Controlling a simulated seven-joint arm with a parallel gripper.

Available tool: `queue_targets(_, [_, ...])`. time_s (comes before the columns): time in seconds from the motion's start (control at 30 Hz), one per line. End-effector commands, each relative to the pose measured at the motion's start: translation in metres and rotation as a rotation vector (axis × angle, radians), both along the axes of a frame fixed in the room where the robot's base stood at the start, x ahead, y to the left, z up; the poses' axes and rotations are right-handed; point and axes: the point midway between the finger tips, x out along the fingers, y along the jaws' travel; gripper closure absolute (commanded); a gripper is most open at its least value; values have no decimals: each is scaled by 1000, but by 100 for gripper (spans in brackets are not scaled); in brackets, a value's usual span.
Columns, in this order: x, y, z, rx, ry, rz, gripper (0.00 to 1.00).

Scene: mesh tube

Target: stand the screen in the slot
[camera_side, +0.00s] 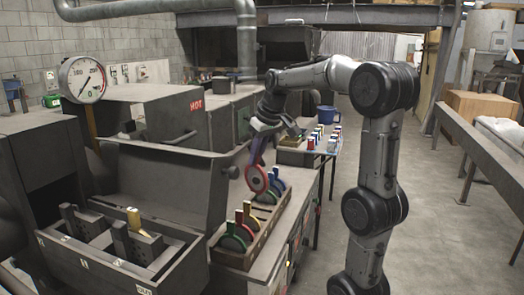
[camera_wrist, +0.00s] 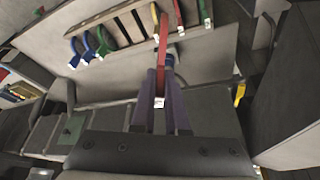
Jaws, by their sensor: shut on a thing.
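My gripper (camera_side: 258,158) is shut on a red-rimmed round screen (camera_side: 257,180) with a grey face, which hangs below the fingers in the side view. In the wrist view the purple fingers (camera_wrist: 160,85) close on its red edge (camera_wrist: 163,42), seen nearly edge-on. The screen is above a long wooden rack (camera_side: 257,250) on the bench. The rack holds several round screens with green, yellow, red and blue parts. The rack's dark slots (camera_wrist: 122,30) show in the wrist view. I cannot tell whether the held screen touches the rack.
An open grey bin (camera_side: 175,275) at the left holds dark slotted blocks and a yellow-tabbed piece (camera_side: 134,218). Grey machines with a dial gauge (camera_side: 83,80) stand behind. A farther table with small coloured containers (camera_side: 318,138) and a blue bucket (camera_side: 327,115) is beyond.

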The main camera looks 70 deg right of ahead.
Motion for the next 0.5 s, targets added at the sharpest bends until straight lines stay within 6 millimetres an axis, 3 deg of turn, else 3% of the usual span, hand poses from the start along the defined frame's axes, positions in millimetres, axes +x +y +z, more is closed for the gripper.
queue_targets(0.23, [23,-33,-34,0,-4,-181,100])
queue_targets(0.5, [31,-52,-52,2,-4,-71,100])
